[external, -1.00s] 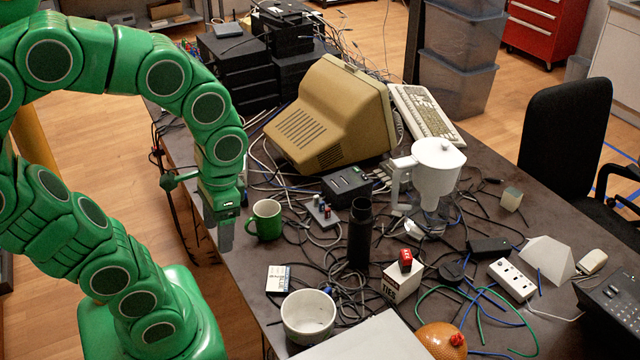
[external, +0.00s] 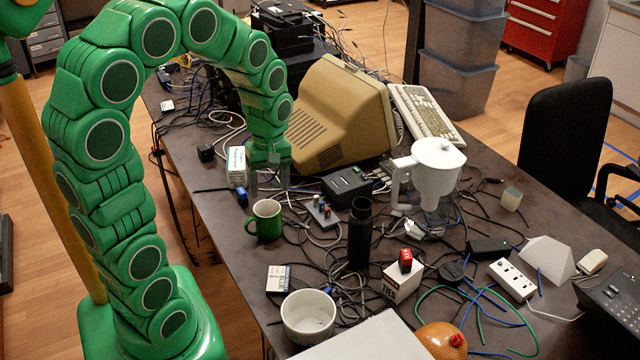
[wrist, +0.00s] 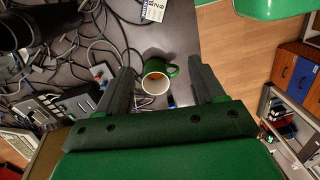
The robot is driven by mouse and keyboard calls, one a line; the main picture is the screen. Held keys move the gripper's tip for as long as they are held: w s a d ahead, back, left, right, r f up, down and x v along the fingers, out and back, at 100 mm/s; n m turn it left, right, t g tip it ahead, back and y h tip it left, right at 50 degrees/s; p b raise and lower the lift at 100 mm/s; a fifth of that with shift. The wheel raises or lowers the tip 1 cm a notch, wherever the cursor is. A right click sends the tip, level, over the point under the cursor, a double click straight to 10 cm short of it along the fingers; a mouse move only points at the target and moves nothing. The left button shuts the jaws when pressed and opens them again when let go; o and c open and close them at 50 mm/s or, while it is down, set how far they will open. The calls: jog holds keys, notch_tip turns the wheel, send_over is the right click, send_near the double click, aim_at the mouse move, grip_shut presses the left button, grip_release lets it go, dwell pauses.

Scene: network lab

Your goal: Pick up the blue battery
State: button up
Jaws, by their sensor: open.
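A small dark-blue object (external: 242,197), which looks like the blue battery, stands on the table left of and behind the green mug (external: 265,220). In the wrist view the blue object (wrist: 171,102) shows beside the mug (wrist: 156,77), between my fingers. My gripper (external: 270,184) points down, open and empty, behind the mug and to the right of the blue object. In the wrist view my gripper's fingers (wrist: 163,72) are spread wide. A small grey holder (external: 322,214) right of the mug bears small red and blue pieces.
A white box (external: 237,165) stands just behind the blue object. The beige monitor (external: 325,115) is close to the right of my gripper. Cables cover much of the table. The table's left edge is near the blue object.

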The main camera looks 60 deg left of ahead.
jog(key=w+a+f+n, duration=0.2)
jog(key=a+f+n, duration=0.25)
jog(key=a, duration=0.35)
jog(key=w+a+f+n, duration=0.2)
jog(key=a+f+n, duration=0.2)
jog(key=a+n, duration=0.3)
jog(key=n, duration=0.7)
send_over(242, 190)
jog(key=shift+t, duration=0.4)
notch_tip(242, 190, down, 9)
jog(key=shift+r, duration=0.1)
jog(key=shift+n, duration=0.25)
jog(key=shift+s+f, duration=0.1)
jog(key=shift+f, duration=3.8)
jog(key=c, duration=1.1)
